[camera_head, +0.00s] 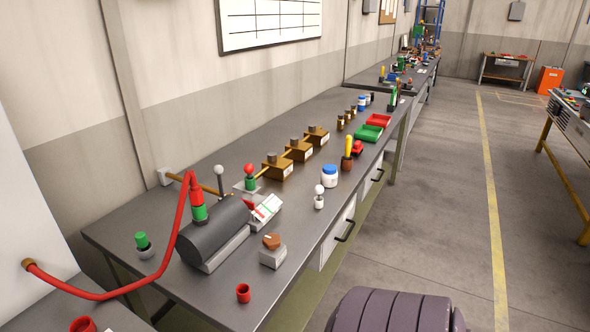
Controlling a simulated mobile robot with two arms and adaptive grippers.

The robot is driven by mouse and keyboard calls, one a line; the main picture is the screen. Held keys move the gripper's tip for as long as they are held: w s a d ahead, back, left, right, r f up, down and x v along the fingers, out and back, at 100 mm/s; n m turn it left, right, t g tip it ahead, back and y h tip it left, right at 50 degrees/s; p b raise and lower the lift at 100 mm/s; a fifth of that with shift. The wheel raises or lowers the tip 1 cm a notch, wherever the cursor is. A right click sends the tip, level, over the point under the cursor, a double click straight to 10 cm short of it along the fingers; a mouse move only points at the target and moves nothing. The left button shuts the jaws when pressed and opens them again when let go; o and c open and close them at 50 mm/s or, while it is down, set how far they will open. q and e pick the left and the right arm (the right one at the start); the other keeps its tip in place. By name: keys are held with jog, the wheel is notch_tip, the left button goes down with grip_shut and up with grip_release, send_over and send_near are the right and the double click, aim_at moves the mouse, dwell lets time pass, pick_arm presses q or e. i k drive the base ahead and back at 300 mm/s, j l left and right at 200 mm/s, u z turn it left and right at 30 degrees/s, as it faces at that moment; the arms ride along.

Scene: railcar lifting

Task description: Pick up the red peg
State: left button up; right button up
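I cannot tell for sure which red piece is the red peg. A short red cylinder (243,293) stands at the near end of the grey workbench (130,230), with a dark, seemingly hollow top. A red-topped piece with a green body (250,178) stands farther back on a small plate. A red and green connector (197,205) on a red hose stands by the dark grey cylinder (215,230). Another red cylinder (83,325) is cut off at the bottom left. Neither of my grippers is in view.
A grey block with a brown knob (272,251), a white jar (330,176) and a green-topped piece (143,244) stand on the bench. Brown blocks (278,168) and red and green trays (368,133) are farther back. A dark ribbed shape (390,312) fills the bottom right. Floor to the right is open.

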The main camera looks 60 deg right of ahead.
aim_at(248, 168)
jog(key=z, duration=1.75)
